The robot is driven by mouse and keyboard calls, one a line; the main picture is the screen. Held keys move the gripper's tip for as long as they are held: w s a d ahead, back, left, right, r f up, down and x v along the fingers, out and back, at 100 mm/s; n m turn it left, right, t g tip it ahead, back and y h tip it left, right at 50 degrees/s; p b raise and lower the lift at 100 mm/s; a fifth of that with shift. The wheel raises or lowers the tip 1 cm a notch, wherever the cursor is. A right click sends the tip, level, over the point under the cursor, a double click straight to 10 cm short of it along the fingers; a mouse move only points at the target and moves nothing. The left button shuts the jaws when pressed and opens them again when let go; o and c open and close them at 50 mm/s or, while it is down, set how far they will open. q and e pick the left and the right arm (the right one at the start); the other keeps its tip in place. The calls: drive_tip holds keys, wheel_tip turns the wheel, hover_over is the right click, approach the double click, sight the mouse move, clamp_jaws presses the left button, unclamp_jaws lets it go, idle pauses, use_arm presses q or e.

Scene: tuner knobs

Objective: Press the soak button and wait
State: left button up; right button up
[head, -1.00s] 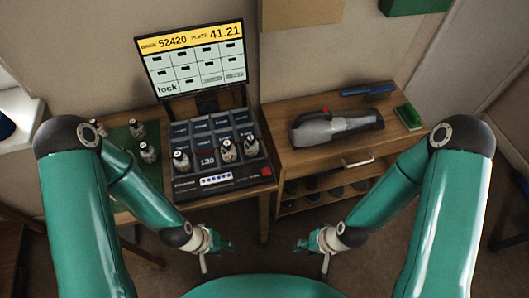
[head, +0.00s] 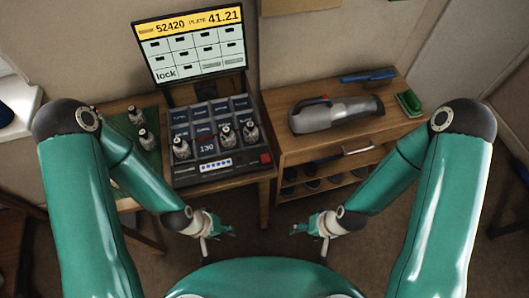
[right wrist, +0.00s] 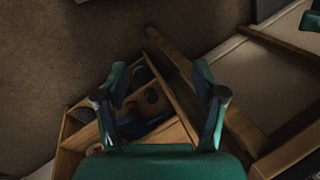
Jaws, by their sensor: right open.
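The dark control panel (head: 205,115) sits on a wooden table below a tilted screen (head: 192,45) reading 52420, plate 41.21 and "lock". The labels are too small to tell which control is soak. My left gripper (head: 217,238) is open and empty, in front of and below the panel. My right gripper (head: 309,239) is open and empty, to the right; its spread fingers show in the right wrist view (right wrist: 161,75).
A green mat (head: 150,158) with more knobs lies left of the panel. Floor lies open below both grippers.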

clamp_jaws()
idle(1.4)
